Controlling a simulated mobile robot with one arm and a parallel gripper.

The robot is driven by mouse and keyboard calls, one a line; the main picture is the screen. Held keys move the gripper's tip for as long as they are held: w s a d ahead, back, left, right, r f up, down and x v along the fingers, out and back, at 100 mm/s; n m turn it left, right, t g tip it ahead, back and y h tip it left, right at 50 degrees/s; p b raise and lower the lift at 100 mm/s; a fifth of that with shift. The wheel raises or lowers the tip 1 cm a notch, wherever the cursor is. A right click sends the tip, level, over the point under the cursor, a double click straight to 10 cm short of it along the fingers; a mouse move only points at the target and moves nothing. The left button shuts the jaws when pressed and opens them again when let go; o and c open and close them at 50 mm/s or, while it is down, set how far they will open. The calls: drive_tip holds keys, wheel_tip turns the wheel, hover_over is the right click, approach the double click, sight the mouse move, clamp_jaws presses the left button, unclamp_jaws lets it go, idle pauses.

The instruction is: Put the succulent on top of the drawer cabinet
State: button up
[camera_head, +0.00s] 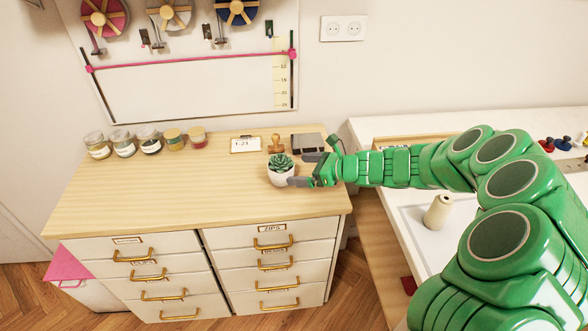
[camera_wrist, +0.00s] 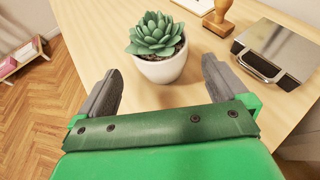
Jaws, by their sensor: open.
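The succulent (camera_head: 281,169) is a green rosette in a white pot and stands upright on the wooden top of the drawer cabinet (camera_head: 150,196), near its right side. It also shows in the wrist view (camera_wrist: 157,45), just beyond my fingertips. My gripper (camera_head: 298,170) is open at the plant's right side in the head view. In the wrist view its two grey fingers (camera_wrist: 163,85) are spread apart with nothing between them, and the pot appears clear of both. In the head view a finger overlaps the pot's edge, so contact there is hard to tell.
Behind the plant are a wooden stamp (camera_head: 276,144), a small label card (camera_head: 245,145) and a dark metal box (camera_head: 307,142). Several jars (camera_head: 149,141) line the back left. The cabinet top's front left is clear. A white table (camera_head: 410,216) with a thread spool (camera_head: 438,211) stands at right.

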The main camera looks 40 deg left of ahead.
drive_tip(key=shift+v, duration=2.05)
